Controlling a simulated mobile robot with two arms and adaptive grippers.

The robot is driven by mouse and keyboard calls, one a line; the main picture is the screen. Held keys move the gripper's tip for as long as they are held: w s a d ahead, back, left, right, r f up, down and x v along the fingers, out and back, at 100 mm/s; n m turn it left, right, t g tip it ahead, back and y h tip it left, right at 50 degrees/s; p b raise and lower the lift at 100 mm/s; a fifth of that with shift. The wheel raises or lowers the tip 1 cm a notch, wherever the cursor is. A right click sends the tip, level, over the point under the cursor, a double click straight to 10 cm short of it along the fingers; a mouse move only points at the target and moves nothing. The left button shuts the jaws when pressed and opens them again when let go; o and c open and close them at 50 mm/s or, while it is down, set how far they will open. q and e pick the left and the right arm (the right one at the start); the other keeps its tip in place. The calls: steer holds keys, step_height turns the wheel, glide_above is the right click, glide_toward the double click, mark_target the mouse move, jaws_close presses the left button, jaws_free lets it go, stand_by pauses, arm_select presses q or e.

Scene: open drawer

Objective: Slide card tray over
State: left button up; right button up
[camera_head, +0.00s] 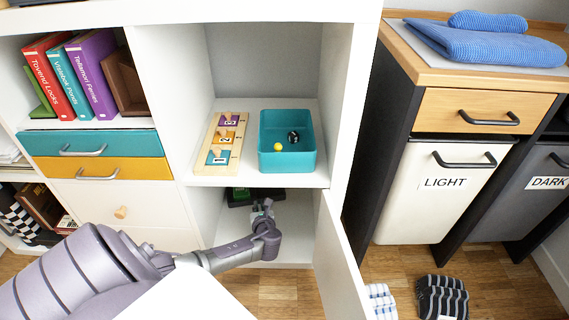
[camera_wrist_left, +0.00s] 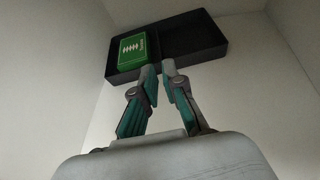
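The black card tray (camera_wrist_left: 196,44) lies on the floor of the lower cubby, with a green card box (camera_wrist_left: 133,52) in its left compartment. In the head view the tray (camera_head: 236,204) is small and partly hidden behind my left arm. My left gripper (camera_wrist_left: 160,68) reaches in at the tray's front edge, and it also shows in the head view (camera_head: 264,208). Its two fingertips are close together with a narrow gap. I cannot tell whether they hold the tray's front wall or only stand before it. My right gripper is not in view.
An open white door (camera_head: 341,262) stands right of the cubby. Above is a shelf with a teal bin (camera_head: 287,163) and a wooden card holder (camera_head: 222,141). Cubby walls stand on both sides. Striped cloths (camera_head: 442,297) lie on the floor at the right.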

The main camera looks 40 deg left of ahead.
mark_target(255, 189)
arm_select(q)
steer(key=shift+r, duration=0.1)
steer(key=shift+a, duration=0.1)
steer(key=shift+a+f, duration=0.15)
steer(key=shift+f, duration=0.05)
steer(key=b+x, duration=1)
steer(key=x, duration=0.2)
steer(key=shift+w+a+f+b, duration=0.1)
steer(key=shift+w+f+b, duration=0.05)
steer(key=shift+b, duration=0.25)
steer(key=shift+w+a+b, duration=0.3)
steer(key=shift+a+b, duration=0.05)
steer(key=shift+a, duration=0.05)
jaws_close()
